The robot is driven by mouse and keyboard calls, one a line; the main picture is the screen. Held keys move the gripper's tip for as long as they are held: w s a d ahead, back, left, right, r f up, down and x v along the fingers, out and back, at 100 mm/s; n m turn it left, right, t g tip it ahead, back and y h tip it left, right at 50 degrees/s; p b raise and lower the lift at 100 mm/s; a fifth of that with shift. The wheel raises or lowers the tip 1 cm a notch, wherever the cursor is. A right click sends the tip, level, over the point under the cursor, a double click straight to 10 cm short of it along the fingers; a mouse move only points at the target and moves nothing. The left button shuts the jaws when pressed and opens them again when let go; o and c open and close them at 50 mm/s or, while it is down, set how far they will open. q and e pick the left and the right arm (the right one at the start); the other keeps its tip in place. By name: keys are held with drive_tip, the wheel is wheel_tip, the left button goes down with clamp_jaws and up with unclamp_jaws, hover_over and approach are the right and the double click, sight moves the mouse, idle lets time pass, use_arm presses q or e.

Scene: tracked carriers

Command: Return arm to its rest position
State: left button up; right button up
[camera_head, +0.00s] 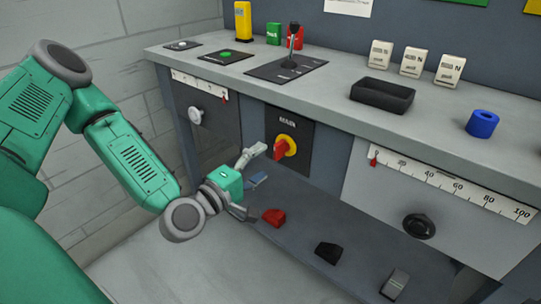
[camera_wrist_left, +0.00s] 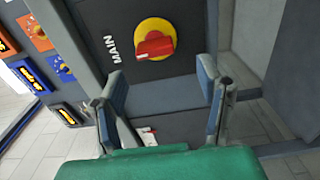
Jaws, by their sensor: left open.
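My green left arm (camera_head: 135,160) reaches in from the left of the head view, bent at the elbow. Its left gripper (camera_head: 256,182) is open and empty in front of the bench front. The red-handled MAIN switch on a yellow disc (camera_head: 287,146) is close beyond the fingers, on a dark panel. In the left wrist view the two finger pads of the gripper (camera_wrist_left: 161,80) stand wide apart, with the switch (camera_wrist_left: 155,46) beyond them and not touched. My right gripper is not in view.
Below, a red pedal (camera_head: 273,217), a black pedal (camera_head: 328,252) and a grey pedal (camera_head: 395,284) are near. Floor left of the bench is clear.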

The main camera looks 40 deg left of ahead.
use_arm(q)
drive_tip(key=shift+s+a+f, duration=0.1)
drive_tip(key=shift+s+a, duration=0.1)
drive_tip(key=shift+s, duration=0.75)
drive_tip(key=shift+d, duration=0.1)
drive_tip(key=s+d+f+m+g+h, duration=0.2)
drive_tip(key=s+d+f+m+g, duration=0.25)
drive_tip(key=f, duration=0.25)
drive_tip(key=s+d+f+m+g+h, duration=0.2)
drive_tip(key=s+d+f+m+g, duration=0.15)
drive_tip(key=d+f, duration=0.3)
drive_tip(key=s+a+f+m+g+y, duration=0.1)
drive_tip(key=s+f+m+g+y, duration=0.1)
drive_tip(key=s+f+m+g, duration=0.5)
drive_tip(key=s+a+f+m+g+y, duration=0.25)
drive_tip(key=s+a+f, duration=0.2)
drive_tip(key=s, duration=0.35)
wheel_tip(320, 180, up, 14)
drive_tip(key=p, duration=1.2)
drive_tip(key=shift+w+a+f+y+p, duration=0.15)
drive_tip(key=shift+a+y+p, duration=0.2)
drive_tip(key=shift+p, duration=0.05)
